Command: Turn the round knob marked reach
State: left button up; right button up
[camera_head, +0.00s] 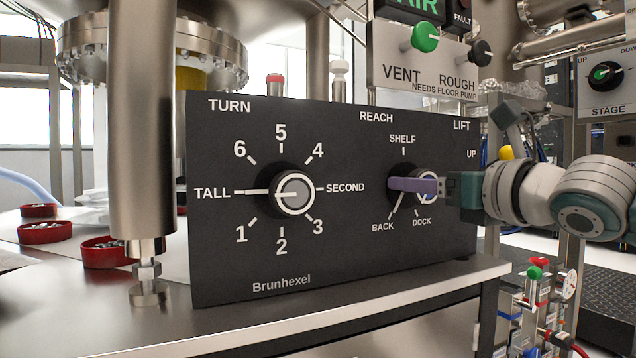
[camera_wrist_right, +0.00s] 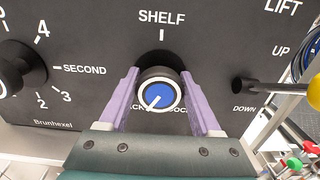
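The round knob marked REACH (camera_head: 427,188) is on the black Brunhexel panel (camera_head: 330,265). It has a dark body and a blue cap with a white ring; its pointer is toward BACK, at the lower left. My right gripper (camera_head: 412,185) is at this knob, with one purple finger crossing in front of it in the head view. In the right wrist view the knob (camera_wrist_right: 158,95) sits between the two fingers of the gripper (camera_wrist_right: 159,74). The fingers lie close along both sides; whether they touch it is unclear. My left gripper is out of view.
The larger TURN knob (camera_head: 293,193) is to the left, pointing to TALL. The LIFT lever (camera_wrist_right: 245,85) is close on the right in the wrist view. Red dishes (camera_head: 45,233) lie farther left.

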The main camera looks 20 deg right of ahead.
jog(key=c, duration=0.8)
